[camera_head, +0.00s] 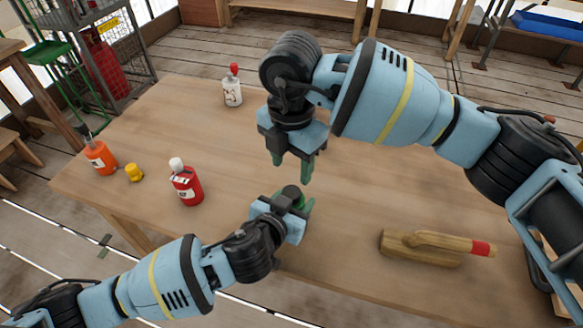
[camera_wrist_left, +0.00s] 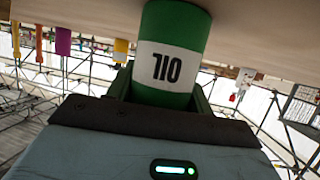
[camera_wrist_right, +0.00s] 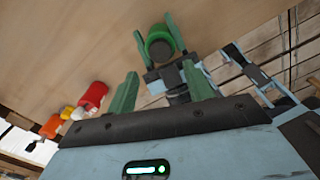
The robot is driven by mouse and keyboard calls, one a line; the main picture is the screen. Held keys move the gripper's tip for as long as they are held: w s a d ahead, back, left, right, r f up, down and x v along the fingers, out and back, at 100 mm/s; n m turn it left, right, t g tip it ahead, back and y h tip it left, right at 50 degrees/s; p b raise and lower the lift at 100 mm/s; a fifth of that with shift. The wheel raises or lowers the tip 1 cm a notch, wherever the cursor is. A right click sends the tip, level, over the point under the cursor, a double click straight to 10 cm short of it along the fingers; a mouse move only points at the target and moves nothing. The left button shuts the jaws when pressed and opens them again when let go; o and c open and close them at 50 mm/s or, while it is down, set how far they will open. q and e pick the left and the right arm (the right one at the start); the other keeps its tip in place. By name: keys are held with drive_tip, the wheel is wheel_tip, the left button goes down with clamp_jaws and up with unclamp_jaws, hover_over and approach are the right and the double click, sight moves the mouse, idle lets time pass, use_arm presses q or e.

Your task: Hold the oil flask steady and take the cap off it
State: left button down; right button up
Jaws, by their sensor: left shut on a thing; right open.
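The oil flask is green with a white label band, which shows upside down in the left wrist view (camera_wrist_left: 172,65). In the head view its dark cap (camera_head: 291,191) is on top. My left gripper (camera_head: 292,204) is shut around the flask's body, and the flask looks upright at the table. My right gripper (camera_head: 294,169) is open and empty, above the flask and pointing down. The right wrist view shows the round cap (camera_wrist_right: 160,48) beyond the open fingers (camera_wrist_right: 163,78), apart from them. The flask's lower part is mostly hidden in the head view.
On the wooden table (camera_head: 340,215) stand a red bottle (camera_head: 187,187), an orange bottle (camera_head: 100,158), a small yellow object (camera_head: 134,173) and a white bottle (camera_head: 233,93) with a red top. A wooden tool (camera_head: 420,250) with a red end lies at right. The table between is clear.

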sight(292, 192)
drive_tip(key=shift+f, duration=3.9)
drive_tip(key=shift+c, duration=0.3)
drive_tip(key=c, duration=0.9)
drive_tip(key=n, duration=0.6)
drive_tip(key=shift+n, duration=0.3)
drive_tip(key=o, duration=1.1)
drive_tip(key=shift+c, duration=0.2)
